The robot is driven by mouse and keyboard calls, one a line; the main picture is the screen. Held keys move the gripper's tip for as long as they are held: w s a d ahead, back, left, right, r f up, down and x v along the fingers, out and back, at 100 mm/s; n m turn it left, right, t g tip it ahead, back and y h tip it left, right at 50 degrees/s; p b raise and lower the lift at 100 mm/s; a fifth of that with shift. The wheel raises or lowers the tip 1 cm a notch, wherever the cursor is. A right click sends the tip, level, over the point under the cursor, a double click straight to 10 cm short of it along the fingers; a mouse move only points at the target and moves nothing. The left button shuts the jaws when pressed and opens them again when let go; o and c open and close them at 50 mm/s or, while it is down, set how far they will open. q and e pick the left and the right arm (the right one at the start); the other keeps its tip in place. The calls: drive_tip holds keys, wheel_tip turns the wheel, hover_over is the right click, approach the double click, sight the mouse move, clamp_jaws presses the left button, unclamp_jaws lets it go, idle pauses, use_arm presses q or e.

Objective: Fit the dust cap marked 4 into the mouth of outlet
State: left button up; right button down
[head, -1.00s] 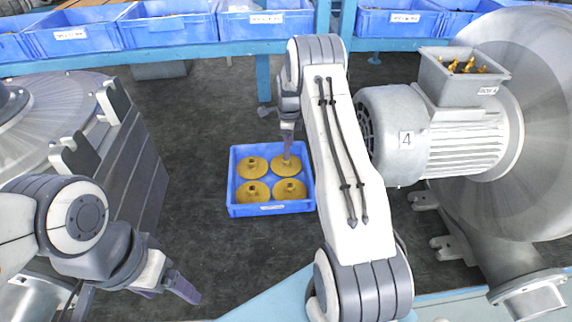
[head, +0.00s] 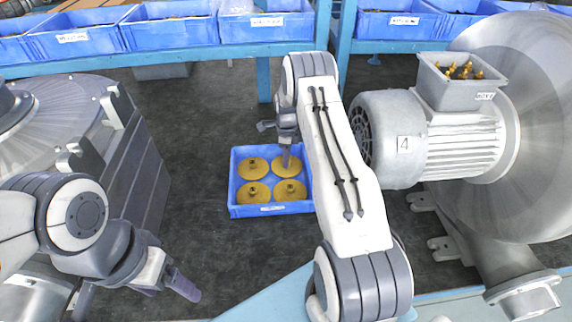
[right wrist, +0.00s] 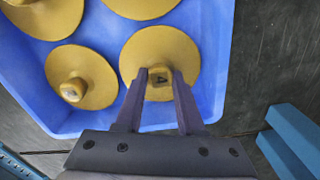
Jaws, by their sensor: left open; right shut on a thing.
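Several yellow dust caps lie in a blue crate (head: 233,180) on the floor. My right gripper (head: 286,164) reaches down to the far-right cap (head: 280,174). In the right wrist view, its fingers (right wrist: 160,74) are shut on this cap's square knob (right wrist: 159,88); a dark mark shows on the knob, too small to read surely. The cap appears still among the others in the crate. My left gripper (head: 172,287) is open and empty at lower left.
A second grey machine (head: 70,130) stands at the left. Labelled blue bins (head: 170,30) line a rack at the back. A small grey box (head: 462,84) of brass parts sits on the motor. Dark floor around the crate is clear.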

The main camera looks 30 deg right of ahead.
drive_tip(key=shift+r, duration=0.1)
wheel_tip(320, 180, up, 10)
drive_tip(key=b, duration=0.2)
idle(0.8)
